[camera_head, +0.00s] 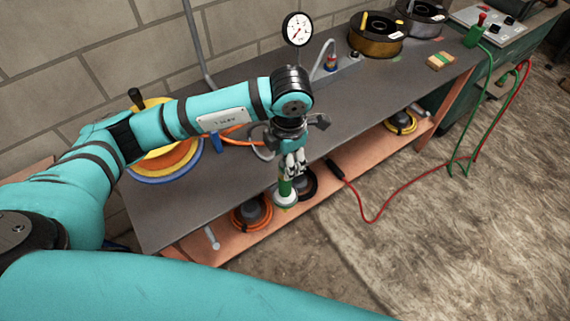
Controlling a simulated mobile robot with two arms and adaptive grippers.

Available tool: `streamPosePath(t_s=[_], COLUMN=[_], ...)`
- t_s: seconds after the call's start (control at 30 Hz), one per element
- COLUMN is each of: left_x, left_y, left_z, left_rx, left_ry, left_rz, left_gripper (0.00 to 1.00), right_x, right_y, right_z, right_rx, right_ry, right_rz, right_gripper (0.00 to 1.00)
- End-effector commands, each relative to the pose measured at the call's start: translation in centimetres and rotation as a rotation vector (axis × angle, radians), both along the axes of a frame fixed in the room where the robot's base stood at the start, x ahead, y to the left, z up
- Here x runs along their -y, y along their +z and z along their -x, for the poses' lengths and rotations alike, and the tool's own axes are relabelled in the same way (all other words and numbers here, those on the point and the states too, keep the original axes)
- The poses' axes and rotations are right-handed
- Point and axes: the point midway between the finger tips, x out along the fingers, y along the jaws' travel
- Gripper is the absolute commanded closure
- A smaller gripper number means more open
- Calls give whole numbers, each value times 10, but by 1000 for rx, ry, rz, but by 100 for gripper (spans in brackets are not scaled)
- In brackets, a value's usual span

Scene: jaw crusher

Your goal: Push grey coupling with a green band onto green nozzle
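My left gripper (292,166) reaches in from the left and points down at the front edge of the table. Its fingers are close together around the top of a green piece with a pale grey round lower end (285,200), which looks like the grey coupling with a green band. The fingers hide its upper part. It hangs upright at the table's front edge, above the lower shelf. A green fitting (474,38) with a red top and a green hose sits at the table's far right end; I cannot tell whether it is the green nozzle. My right gripper is out of view.
The grey table (170,215) has a gauge (297,29), a small red and blue fitting (331,62) and cable spools (377,36) at the back. A red hose (372,215) ends in a black connector (335,170) at the front edge. Coiled hoses lie on the lower shelf (352,160).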

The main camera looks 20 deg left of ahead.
Motion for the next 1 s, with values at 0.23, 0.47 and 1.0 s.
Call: streamPosePath(t_s=[0.23, 0.47, 1.0], left_x=[3, 5, 5], left_y=[53, 76, 78], left_z=[2, 4, 4], left_rx=[4, 1, 0], left_ry=[-2, -1, 0], left_rz=[1, 1, 0], left_gripper=[46, 46, 46], right_x=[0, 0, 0], right_y=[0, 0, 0], right_z=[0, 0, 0], right_rx=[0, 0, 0], right_ry=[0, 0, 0], right_rz=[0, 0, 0], right_gripper=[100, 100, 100])
